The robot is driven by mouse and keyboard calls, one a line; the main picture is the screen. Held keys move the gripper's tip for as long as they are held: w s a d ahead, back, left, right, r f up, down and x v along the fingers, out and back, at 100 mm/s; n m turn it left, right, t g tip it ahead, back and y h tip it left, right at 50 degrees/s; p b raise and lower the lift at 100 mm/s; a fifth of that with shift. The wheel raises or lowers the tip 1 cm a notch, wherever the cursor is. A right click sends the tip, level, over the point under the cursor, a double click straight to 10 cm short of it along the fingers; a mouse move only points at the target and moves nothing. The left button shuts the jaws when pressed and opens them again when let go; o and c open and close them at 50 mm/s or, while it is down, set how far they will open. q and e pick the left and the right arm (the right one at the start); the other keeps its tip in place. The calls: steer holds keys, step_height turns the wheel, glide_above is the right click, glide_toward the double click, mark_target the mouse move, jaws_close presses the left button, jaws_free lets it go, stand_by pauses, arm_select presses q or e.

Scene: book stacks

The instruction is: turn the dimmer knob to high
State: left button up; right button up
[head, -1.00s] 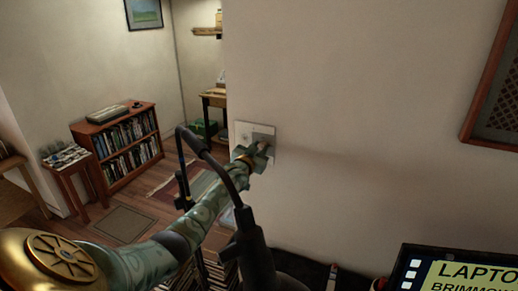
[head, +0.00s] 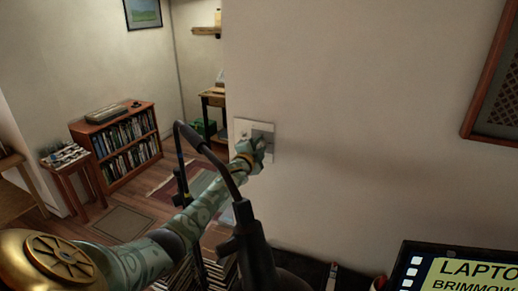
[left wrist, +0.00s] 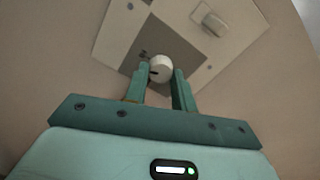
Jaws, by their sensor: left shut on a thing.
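The dimmer knob (left wrist: 160,69) is a small round white knob with a dark mark on its left side, in the left wrist view. It sits on a pale wall plate (left wrist: 122,38), which also shows in the head view (head: 242,128). My left gripper (left wrist: 163,73) is shut on the knob, one green finger on each side of it. In the head view my left gripper (head: 256,150) is at the plate and hides the knob. My right gripper is not in view.
A black bent tube (head: 215,160) stands in front of my left forearm. A bookcase (head: 125,145) and a small table (head: 70,160) stand at the left.

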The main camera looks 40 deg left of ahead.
arm_select(q)
steer(key=shift+f+m+b, duration=0.1)
steer(key=shift+m+b, duration=0.35)
steer(key=shift+m, duration=1.75)
steer(key=o, duration=1)
steer(key=p+v, duration=0.1)
steer(key=v, duration=1.1)
